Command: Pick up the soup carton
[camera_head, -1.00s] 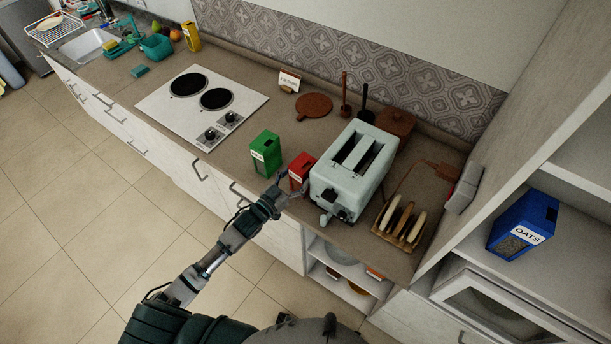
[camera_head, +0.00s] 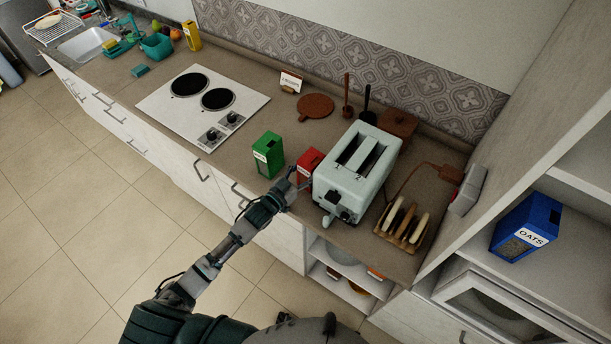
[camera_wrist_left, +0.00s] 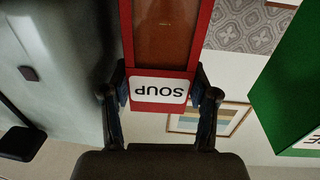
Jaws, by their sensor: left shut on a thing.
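The soup carton (camera_head: 309,160) is a small red box on the counter side between a green carton and the toaster. In the left wrist view its red face with the upside-down white SOUP label (camera_wrist_left: 158,90) fills the middle. My left gripper (camera_head: 299,178) is at the carton's near side, its lower part partly hidden by the fingers. In the wrist view the two fingers of the left gripper (camera_wrist_left: 163,100) are shut on the carton, one on each side. Whether its base touches the counter cannot be told. My right gripper is not in view.
A green carton (camera_head: 268,155) stands close on the left and a pale toaster (camera_head: 345,190) close on the right. A toast rack (camera_head: 402,222) is farther right. The cooktop (camera_head: 190,115) lies to the left. A blue oats box (camera_head: 525,228) sits on the right shelf.

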